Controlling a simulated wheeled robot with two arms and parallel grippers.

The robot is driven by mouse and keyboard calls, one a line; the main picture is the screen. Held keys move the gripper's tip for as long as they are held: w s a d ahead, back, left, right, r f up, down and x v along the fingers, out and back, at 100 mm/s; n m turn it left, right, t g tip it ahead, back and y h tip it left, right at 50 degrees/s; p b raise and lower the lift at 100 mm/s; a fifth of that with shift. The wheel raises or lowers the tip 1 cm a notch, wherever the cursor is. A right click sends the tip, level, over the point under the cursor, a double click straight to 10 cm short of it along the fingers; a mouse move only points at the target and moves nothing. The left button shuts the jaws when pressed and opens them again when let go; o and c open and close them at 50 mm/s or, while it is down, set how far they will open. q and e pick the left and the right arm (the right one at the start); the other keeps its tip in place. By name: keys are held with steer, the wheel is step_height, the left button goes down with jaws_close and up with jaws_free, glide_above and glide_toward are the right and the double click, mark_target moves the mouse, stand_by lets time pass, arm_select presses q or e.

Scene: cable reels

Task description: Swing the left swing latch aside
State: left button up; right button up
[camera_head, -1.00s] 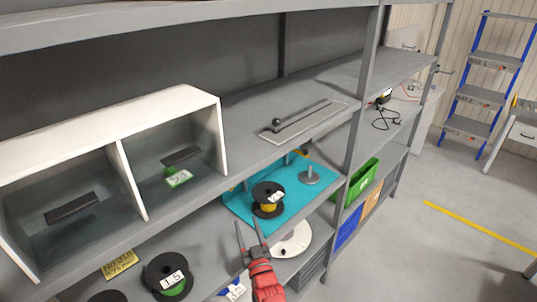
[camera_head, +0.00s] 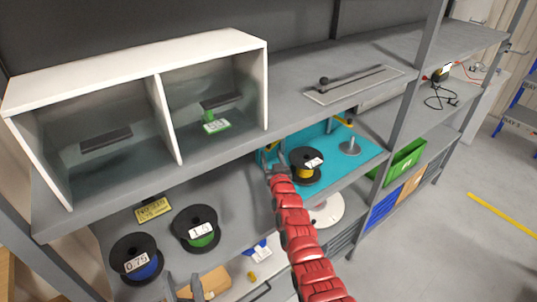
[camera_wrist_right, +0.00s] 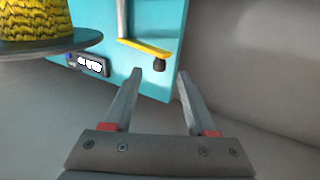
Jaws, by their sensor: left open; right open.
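The left swing latch shows in the right wrist view as a yellow bar (camera_wrist_right: 145,47) with a dark knob at its end, on a turquoise panel. In the head view, only a small yellow part (camera_head: 272,145) shows at the left of the turquoise station (camera_head: 368,165). My right gripper (camera_head: 275,163) reaches in beside it. In the wrist view its open fingers (camera_wrist_right: 160,76) point at the knob, which lies in line with the gap; contact cannot be told.
A black reel with yellow cable (camera_head: 305,174) stands on the station right of my right gripper; its flange (camera_wrist_right: 50,45) is close by in the wrist view. Reels with green (camera_head: 200,240) and blue cable (camera_head: 150,270) sit left. The shelf above overhangs the station.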

mark_target(269, 147)
steer(key=w+b, duration=0.4)
steer(key=b, duration=0.1)
steer(key=w+a+b, duration=0.1)
steer(key=b, duration=0.2)
steer(key=shift+w+f, duration=0.2)
steer(key=shift+w, duration=0.2)
steer(key=shift+w+a+r+b, duration=0.1)
steer(key=shift+w+r+b, duration=0.1)
steer(key=shift+w+b, duration=0.2)
steer(key=shift+s, duration=0.1)
jaws_close()
stand_by(0.6)
